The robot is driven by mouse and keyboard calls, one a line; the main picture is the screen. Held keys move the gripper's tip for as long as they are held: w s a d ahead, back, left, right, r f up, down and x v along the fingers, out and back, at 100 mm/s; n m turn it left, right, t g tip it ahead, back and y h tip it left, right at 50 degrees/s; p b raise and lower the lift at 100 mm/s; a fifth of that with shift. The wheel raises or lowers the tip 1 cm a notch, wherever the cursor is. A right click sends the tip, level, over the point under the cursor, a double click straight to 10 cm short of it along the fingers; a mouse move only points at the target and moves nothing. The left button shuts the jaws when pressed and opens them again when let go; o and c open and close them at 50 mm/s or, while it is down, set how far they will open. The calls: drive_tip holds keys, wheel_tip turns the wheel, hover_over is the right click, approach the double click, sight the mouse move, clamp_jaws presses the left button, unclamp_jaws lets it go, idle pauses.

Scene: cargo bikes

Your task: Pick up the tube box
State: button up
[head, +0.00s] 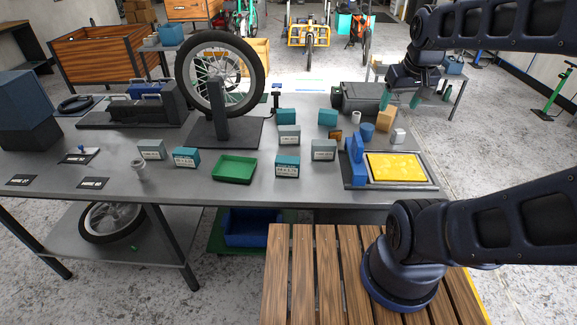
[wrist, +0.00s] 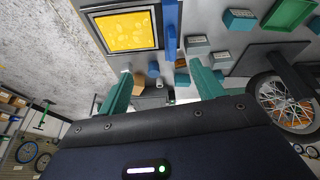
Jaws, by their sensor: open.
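Several small boxes with pale labels stand on the grey workbench (head: 230,190); I cannot tell which is the tube box. Teal ones include a front-middle box (head: 287,166), a left box (head: 186,157) and two at the back (head: 286,116) (head: 327,117). Grey ones are at the left (head: 152,150), the middle (head: 289,134) and the right (head: 324,150). In the wrist view a teal box (wrist: 240,19) and a grey box (wrist: 196,41) show at upper right. My gripper (head: 400,99) is open and empty, raised over the bench's back right; its green fingers are apart in the wrist view (wrist: 162,87).
A green tray (head: 234,168) sits among the boxes. A wheel on a stand (head: 221,75) rises behind them. A yellow panel in a dark tray (head: 397,167), a blue cylinder (head: 366,130) and a tan block (head: 385,119) are at the right.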

drive_tip(key=w+a+f+n+g, duration=0.1)
drive_tip(key=w+a+f+n, duration=0.35)
drive_tip(key=w+a, duration=0.3)
drive_tip(key=n+g, duration=0.3)
drive_tip(key=n, duration=0.8)
hover_over(288, 159)
drive_tip(key=shift+m, duration=0.25)
drive_tip(key=f, duration=1.7)
drive_tip(key=shift+w+a+f, duration=0.1)
drive_tip(key=shift+w+f, duration=0.2)
drive_tip(key=shift+a+f, duration=0.25)
drive_tip(key=shift+f, duration=0.35)
wheel_tip(288, 159, down, 5)
drive_tip(key=shift+r, duration=0.15)
drive_tip(key=shift+s+d+f, duration=0.15)
drive_tip(key=shift+f, duration=1.2)
drive_tip(key=shift+s+d+f, duration=0.15)
drive_tip(key=shift+f, duration=1.2)
